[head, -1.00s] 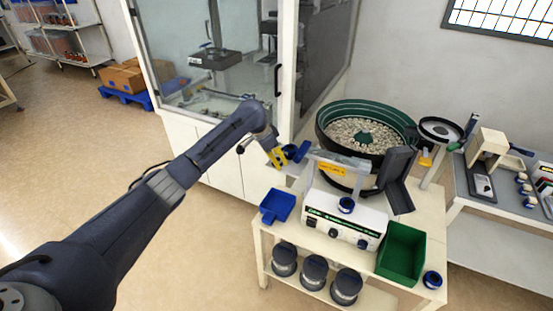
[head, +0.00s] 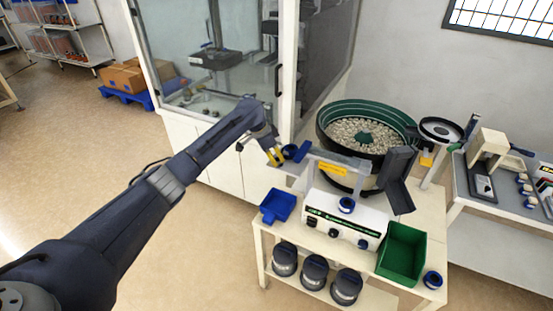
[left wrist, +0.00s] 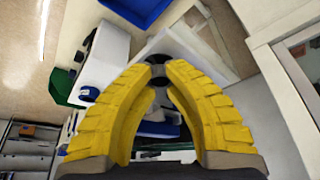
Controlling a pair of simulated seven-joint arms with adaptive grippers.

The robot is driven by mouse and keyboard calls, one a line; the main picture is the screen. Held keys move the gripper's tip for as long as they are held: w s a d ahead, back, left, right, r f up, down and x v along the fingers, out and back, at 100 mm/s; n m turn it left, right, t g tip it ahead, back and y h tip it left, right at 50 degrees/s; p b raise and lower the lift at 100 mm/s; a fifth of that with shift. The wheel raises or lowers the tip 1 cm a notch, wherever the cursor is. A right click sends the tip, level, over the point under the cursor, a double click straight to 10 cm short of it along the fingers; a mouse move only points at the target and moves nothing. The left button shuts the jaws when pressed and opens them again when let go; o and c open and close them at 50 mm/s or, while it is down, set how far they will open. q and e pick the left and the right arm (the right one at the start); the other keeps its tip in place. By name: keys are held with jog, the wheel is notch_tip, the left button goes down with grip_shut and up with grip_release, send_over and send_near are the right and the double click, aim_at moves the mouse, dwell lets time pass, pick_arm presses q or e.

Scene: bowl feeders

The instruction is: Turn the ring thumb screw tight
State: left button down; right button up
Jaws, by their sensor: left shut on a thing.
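My left gripper (head: 279,156) is at the left end of the clear guard plate (head: 345,164), in front of the bowl feeder. Its yellow fingers also show in the left wrist view (left wrist: 158,74), their tips close together on a small dark round part (left wrist: 157,58), which I take to be the ring thumb screw. The fingertips hide much of it, so its ring and thread cannot be made out. In the head view a blue part (head: 297,152) sits right beside the fingers. My right gripper is in neither view.
The bowl feeder (head: 365,135) full of pale parts stands behind the white control box (head: 322,216). A blue bin (head: 278,206) and a green bin (head: 402,254) are on the cart top. A glass-walled cabinet (head: 240,75) stands close behind my left arm.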

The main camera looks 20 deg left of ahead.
pick_arm(q)
jog(key=shift+w+d+r+m+g+h, duration=0.15)
jog(key=shift+m+g+h, duration=0.15)
jog(key=shift+m, duration=0.8)
jog(key=c, duration=1.5)
grip_release()
jog(key=shift+d, duration=0.15)
jog(key=shift+c, duration=0.2)
jog(key=o, duration=0.4)
jog(key=shift+o, duration=0.2)
jog(key=shift+a, duration=0.2)
jog(key=v, duration=1.1)
jog(key=shift+r, duration=0.4)
jog(key=shift+f, duration=0.1)
